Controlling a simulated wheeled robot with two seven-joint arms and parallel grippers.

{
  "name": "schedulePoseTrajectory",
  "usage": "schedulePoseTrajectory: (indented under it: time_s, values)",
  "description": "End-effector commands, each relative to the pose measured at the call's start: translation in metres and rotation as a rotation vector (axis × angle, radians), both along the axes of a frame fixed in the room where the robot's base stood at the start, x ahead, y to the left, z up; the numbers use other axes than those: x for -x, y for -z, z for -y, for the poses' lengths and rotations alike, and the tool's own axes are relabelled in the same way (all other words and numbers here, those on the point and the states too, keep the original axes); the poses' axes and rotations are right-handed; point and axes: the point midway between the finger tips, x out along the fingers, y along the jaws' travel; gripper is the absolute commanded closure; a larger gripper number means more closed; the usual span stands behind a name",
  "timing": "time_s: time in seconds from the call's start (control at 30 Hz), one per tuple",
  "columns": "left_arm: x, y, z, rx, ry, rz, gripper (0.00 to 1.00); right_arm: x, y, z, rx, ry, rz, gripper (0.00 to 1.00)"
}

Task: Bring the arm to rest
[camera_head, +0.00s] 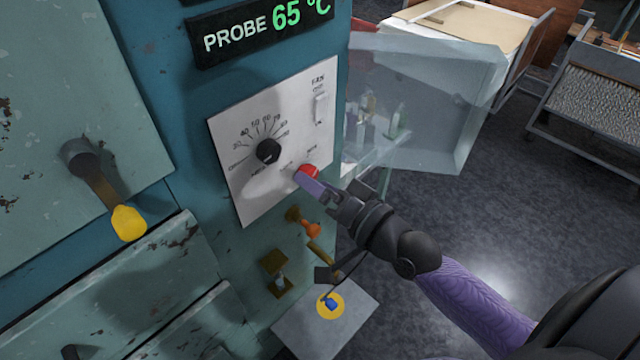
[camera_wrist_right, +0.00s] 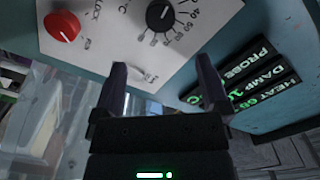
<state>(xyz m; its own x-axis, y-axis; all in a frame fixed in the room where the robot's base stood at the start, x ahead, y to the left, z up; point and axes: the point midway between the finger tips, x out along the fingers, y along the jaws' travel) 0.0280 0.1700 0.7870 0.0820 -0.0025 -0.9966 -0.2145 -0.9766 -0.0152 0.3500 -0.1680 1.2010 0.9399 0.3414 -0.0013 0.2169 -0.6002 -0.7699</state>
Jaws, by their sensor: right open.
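My right gripper (camera_head: 318,188) is in front of the white control panel (camera_head: 235,150), its fingers overlapping the lower edge of a red knob (camera_head: 308,171) in the head view. In the right wrist view the two dark fingers (camera_wrist_right: 164,78) stand apart with nothing held between them. There the red knob (camera_wrist_right: 62,26) lies outside the fingers at upper left. A black dial (camera_head: 268,150) is on the panel left of the gripper and shows at the top of the wrist view (camera_wrist_right: 160,14). My left gripper is not in view.
A display (camera_head: 262,30) reads PROBE 65 °C above the panel. A yellow-ended handle (camera_head: 128,222) juts out at left. An orange-knobbed valve (camera_head: 308,228) and a plate with a yellow disc (camera_head: 330,305) are below.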

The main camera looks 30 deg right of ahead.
Motion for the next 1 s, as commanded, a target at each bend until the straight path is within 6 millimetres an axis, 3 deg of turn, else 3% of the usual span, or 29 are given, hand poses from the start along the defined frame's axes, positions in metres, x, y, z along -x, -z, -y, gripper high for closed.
schedulePoseTrajectory:
  time_s: [0.23,0.27,0.33,0.37,0.47,0.5,0.57,0.6,0.67,0.7,0.8,0.9,1.0]
  values:
    - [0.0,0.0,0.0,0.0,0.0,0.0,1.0,0.0,0.001,0.0,0.001,0.001,-0.001,0.04]
    - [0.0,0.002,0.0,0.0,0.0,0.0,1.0,-0.001,0.005,0.001,0.006,0.004,-0.007,0.04]
    - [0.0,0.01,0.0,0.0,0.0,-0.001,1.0,-0.002,0.033,0.006,0.044,0.028,-0.043,0.04]
    - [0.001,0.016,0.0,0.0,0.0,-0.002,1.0,-0.003,0.054,0.011,0.074,0.045,-0.072,0.04]
    - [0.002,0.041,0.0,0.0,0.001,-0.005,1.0,0.005,0.153,0.028,0.228,0.101,-0.222,0.04]
    - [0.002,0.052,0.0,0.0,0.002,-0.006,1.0,0.013,0.197,0.035,0.302,0.113,-0.294,0.04]
    - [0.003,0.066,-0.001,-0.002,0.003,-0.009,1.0,0.032,0.26,0.041,0.409,0.112,-0.403,0.04]
    - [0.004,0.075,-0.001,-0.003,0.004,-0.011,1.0,0.048,0.3,0.044,0.483,0.099,-0.479,0.04]
    - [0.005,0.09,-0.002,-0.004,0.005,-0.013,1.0,0.078,0.358,0.046,0.587,0.064,-0.594,0.04]
    - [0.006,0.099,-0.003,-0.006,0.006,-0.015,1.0,0.101,0.394,0.046,0.656,0.027,-0.669,0.04]
    - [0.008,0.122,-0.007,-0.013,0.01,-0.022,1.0,0.17,0.475,0.039,0.818,-0.107,-0.853,0.04]
    - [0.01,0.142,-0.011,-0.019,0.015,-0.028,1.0,0.24,0.531,0.028,0.947,-0.278,-1.002,0.04]
    - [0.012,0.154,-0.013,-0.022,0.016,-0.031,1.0,0.296,0.561,0.018,1.032,-0.436,-1.098,0.04]
